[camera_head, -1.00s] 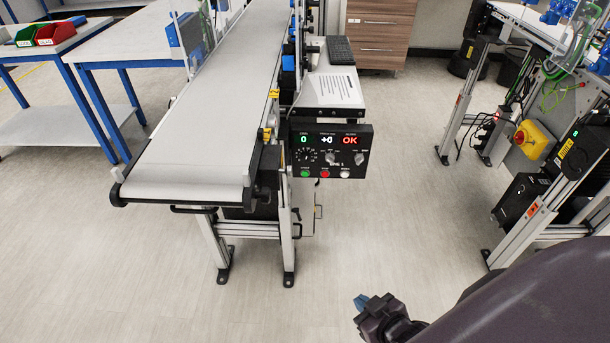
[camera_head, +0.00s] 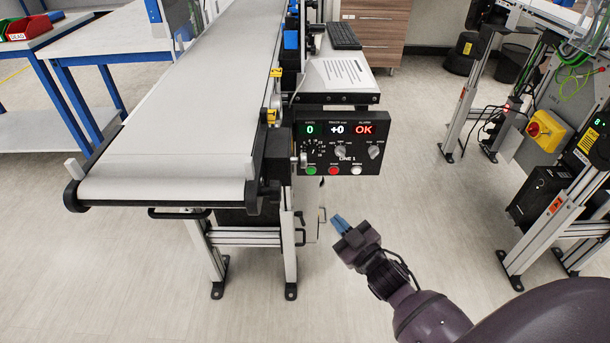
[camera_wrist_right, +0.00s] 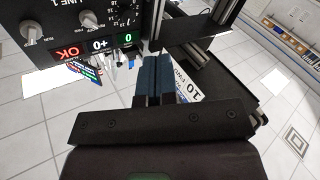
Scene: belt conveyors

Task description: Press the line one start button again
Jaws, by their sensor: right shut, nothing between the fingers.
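The line one control panel (camera_head: 338,143) is a black box at the right side of the conveyor's near end. It shows a green 0, a white +0 and a red OK. Along its lower edge are a green button (camera_head: 311,170), a red button (camera_head: 333,170) and a white button (camera_head: 356,170). My right gripper (camera_head: 339,222) has blue fingers, is shut and empty, and is below and in front of the panel, apart from it. In the right wrist view the blue fingers (camera_wrist_right: 153,78) are together, with the panel (camera_wrist_right: 97,25) upside down beyond them. The left gripper is out of view.
The conveyor belt (camera_head: 190,110) runs away from me, left of the panel. A shelf with a paper sheet (camera_head: 339,77) is behind the panel. A workstation with a yellow switch box (camera_head: 545,132) stands at right. The floor between is clear.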

